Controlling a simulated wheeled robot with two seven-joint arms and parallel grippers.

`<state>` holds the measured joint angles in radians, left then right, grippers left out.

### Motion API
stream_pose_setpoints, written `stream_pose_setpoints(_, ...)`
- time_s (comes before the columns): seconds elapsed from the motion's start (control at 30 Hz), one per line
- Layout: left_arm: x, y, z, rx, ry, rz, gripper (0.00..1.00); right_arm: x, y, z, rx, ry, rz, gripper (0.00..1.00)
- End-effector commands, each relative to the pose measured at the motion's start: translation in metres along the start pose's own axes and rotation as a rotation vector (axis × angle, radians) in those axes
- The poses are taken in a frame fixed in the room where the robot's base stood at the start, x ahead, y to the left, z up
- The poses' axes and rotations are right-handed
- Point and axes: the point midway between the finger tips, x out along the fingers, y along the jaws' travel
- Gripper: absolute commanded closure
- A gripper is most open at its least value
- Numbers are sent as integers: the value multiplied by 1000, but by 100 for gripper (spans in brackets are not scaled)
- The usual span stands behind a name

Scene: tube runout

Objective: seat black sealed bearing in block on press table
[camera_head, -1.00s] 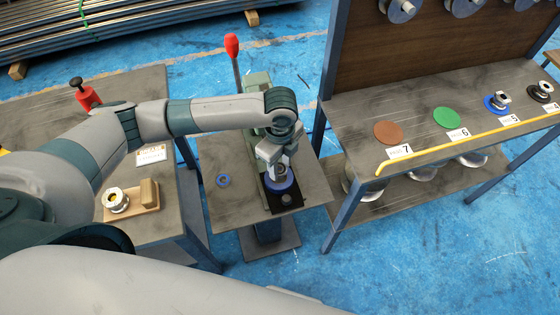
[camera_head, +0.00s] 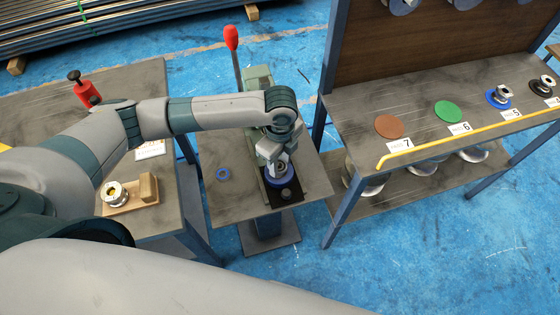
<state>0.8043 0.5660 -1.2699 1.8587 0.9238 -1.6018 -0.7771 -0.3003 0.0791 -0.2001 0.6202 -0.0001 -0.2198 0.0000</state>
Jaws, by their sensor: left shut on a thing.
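My left gripper (camera_head: 275,160) points down over the small press table (camera_head: 312,177). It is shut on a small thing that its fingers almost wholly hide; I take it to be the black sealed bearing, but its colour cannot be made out. The fingertips are right above or at a round blue part (camera_head: 279,180), seemingly the block, on the black plate (camera_head: 294,199) of the press. I cannot tell whether the held thing sits inside the block. My right gripper is not in view.
The press (camera_head: 258,85) has a red-knobbed lever (camera_head: 231,38) behind my gripper. A blue ring (camera_head: 223,173) lies left on the press table. At left, a wooden holder (camera_head: 148,188) carries a metal part (camera_head: 115,195). A shelf bench (camera_head: 420,97) with coloured discs stands at right.

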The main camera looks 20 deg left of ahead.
Motion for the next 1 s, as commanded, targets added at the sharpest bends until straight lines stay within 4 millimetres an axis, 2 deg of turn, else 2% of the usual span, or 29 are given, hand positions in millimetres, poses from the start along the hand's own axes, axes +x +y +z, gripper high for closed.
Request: stream_pose_setpoints(1.0, 15, 0, 0, 0, 0, -1, 89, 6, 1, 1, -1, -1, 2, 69)
